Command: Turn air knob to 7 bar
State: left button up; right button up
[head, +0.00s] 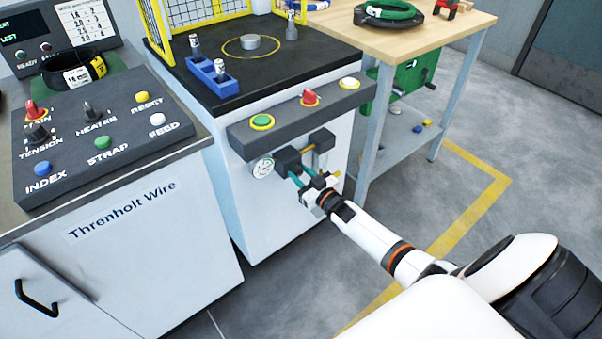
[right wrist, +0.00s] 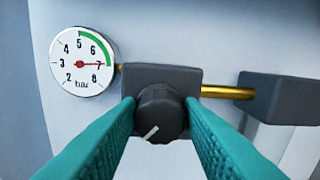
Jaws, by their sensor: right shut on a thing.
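The air knob (right wrist: 158,112) is dark and round on a grey regulator block, with a white mark pointing down and left in the right wrist view. My right gripper (head: 306,177) is shut on the knob, one teal finger on each side of it. The round white gauge (right wrist: 82,62) is left of the knob and marked in bar. Its red needle points right, at about the 7, by the lower end of the green arc. The gauge also shows small in the head view (head: 263,167). My left gripper is not in view.
A brass pipe (right wrist: 228,92) runs right from the regulator to another grey block (right wrist: 285,95). Above is a button panel (head: 300,112) on the white machine. A control console (head: 100,135) stands left, and a wooden table (head: 430,35) stands behind right.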

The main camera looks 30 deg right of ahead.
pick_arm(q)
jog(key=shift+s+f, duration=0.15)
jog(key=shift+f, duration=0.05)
pick_arm(e)
jog(key=shift+m, duration=0.4)
jog(key=o, duration=0.9)
jog(key=shift+o, duration=0.2)
jog(key=shift+s, duration=0.2)
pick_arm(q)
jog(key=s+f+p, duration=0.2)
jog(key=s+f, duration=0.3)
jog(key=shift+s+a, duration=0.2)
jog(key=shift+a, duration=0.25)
pick_arm(e)
jog(key=s+d, duration=0.1)
jog(key=s, duration=1)
jog(key=shift+s, duration=0.3)
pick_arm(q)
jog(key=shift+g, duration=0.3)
